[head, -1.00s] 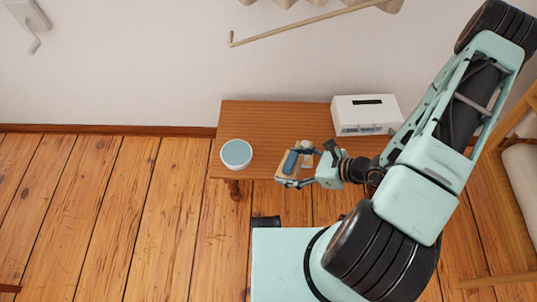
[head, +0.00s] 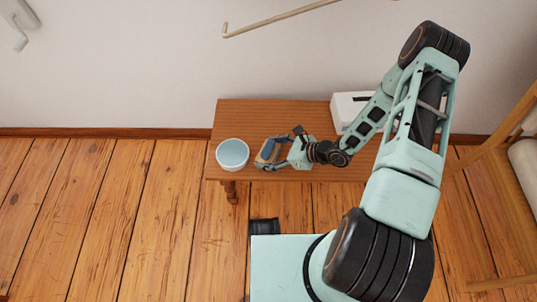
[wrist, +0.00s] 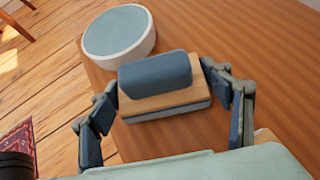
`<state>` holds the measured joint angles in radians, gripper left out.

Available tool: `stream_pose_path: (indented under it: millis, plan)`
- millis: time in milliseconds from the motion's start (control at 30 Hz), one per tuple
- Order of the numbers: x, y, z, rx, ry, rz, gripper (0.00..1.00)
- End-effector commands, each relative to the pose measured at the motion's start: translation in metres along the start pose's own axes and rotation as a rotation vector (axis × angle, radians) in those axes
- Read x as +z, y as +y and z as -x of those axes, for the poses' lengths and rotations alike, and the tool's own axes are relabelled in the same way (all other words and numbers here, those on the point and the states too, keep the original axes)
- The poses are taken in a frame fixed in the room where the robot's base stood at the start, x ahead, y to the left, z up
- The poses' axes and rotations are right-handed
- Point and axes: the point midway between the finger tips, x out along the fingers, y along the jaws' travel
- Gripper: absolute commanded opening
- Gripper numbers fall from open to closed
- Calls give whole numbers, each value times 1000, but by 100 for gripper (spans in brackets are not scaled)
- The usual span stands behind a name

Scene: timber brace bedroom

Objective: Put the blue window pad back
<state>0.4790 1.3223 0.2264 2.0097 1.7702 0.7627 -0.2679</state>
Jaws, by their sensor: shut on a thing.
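My gripper (head: 277,152) is shut on the window pad (head: 264,150), a wooden block with a rounded blue top and a grey layer beneath. In the wrist view the window pad (wrist: 156,76) lies between the two fingers of my gripper (wrist: 160,84). It is over the wooden bench, just right of a round white bowl (head: 233,154) with a pale blue inside. That bowl also shows beyond the pad in the wrist view (wrist: 118,32). I cannot tell whether the pad touches the bench top.
The wooden bench (head: 260,112) stands against the white wall. A white box (head: 347,104) at its back right is partly hidden by my arm. A thin rod (head: 280,18) sticks out from the wall above. The plank floor left of the bench is clear.

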Motion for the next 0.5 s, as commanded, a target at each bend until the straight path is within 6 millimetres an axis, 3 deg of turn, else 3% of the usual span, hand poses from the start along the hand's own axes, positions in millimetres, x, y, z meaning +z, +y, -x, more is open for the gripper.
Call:
stream_pose_path:
  millis: [233, 267, 400, 500]
  plan:
    - [-5, 0, -4, 0, -1, 2, 41]
    - [-6, 0, -4, 0, 0, 1, 74]
    - [-5, 0, -4, 0, 0, 1, 89]
    - [-5, 0, -4, 0, 0, 1, 89]
